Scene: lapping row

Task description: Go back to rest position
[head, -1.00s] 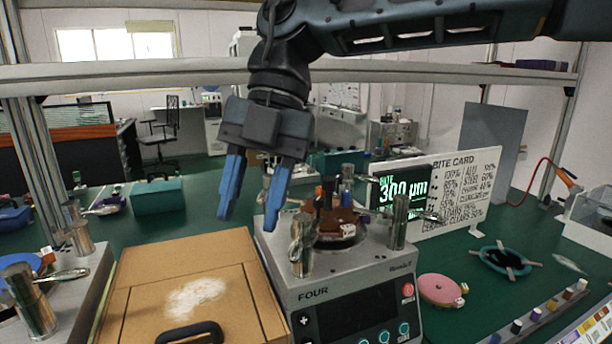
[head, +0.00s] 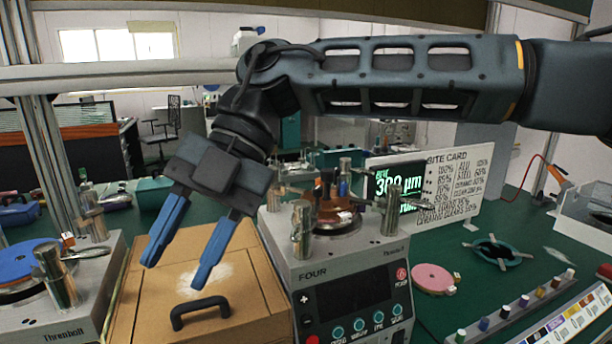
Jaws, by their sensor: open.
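My gripper (head: 174,269) hangs from my arm left of the picture's middle, its two blue fingers spread apart with nothing between them. It is in front of and above a brown wooden box (head: 250,310) with a black handle (head: 199,310); the fingertips overlap the box lid in the picture, and I cannot tell the exact height. To the right stands a grey lapping machine (head: 365,262) marked FOUR, with a brown disc assembly (head: 334,212) on top.
A second machine (head: 82,290) with a blue disc (head: 25,262) stands at the left. A metal shelf beam (head: 150,75) crosses behind my arm.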

